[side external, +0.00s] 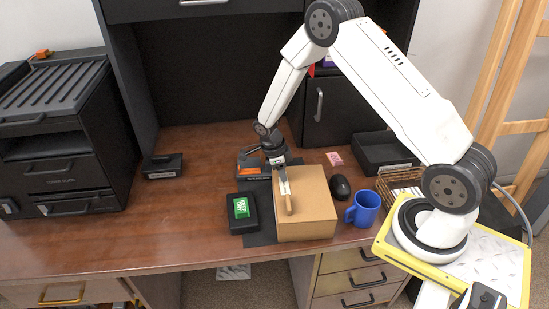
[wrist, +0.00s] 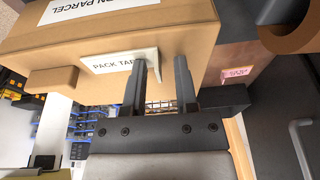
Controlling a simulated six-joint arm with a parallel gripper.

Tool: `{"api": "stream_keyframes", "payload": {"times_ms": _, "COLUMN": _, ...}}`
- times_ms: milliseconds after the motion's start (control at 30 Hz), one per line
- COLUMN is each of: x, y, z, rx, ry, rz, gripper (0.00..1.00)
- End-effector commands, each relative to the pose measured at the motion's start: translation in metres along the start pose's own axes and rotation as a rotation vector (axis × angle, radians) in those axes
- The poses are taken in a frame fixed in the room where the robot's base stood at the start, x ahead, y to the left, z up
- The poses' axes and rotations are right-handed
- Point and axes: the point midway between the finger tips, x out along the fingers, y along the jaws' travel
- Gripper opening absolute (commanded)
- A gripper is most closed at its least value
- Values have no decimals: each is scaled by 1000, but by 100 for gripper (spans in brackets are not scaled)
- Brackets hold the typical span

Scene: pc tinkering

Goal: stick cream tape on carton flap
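The tan carton (side external: 306,207) stands on the desk; in the wrist view it (wrist: 190,40) fills the upper part, with a printed parcel label. A pale cream piece marked "PACK TA..." (wrist: 108,62), apparently the tape, lies against the carton; its right end is behind my left finger. A pale strip (side external: 284,187) shows at my fingertips in the side view. My gripper (wrist: 163,76) is over the carton; it (side external: 283,180) points down. Its fingers are apart, with a clear gap between them. Whether a finger touches the tape, I cannot tell.
A tan block (wrist: 53,80) sticks out from the carton. A black box with a green label (side external: 241,209) stands left of the carton. A black mouse (side external: 340,187) and a blue mug (side external: 364,209) stand close on the right. The desk's left side is mostly clear.

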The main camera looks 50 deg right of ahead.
Motion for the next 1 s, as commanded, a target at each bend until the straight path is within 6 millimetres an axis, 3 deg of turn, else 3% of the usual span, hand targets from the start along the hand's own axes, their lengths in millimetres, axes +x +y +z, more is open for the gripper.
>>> {"api": "stream_keyframes", "payload": {"times_ms": 467, "x": -4, "y": 2, "z": -1, "rx": -1, "ry": 4, "rz": 5, "gripper": 45}}
{"api": "stream_keyframes", "payload": {"times_ms": 1000, "x": -65, "y": 1, "z": 0, "rx": -1, "ry": 1, "rz": 1, "gripper": 45}}
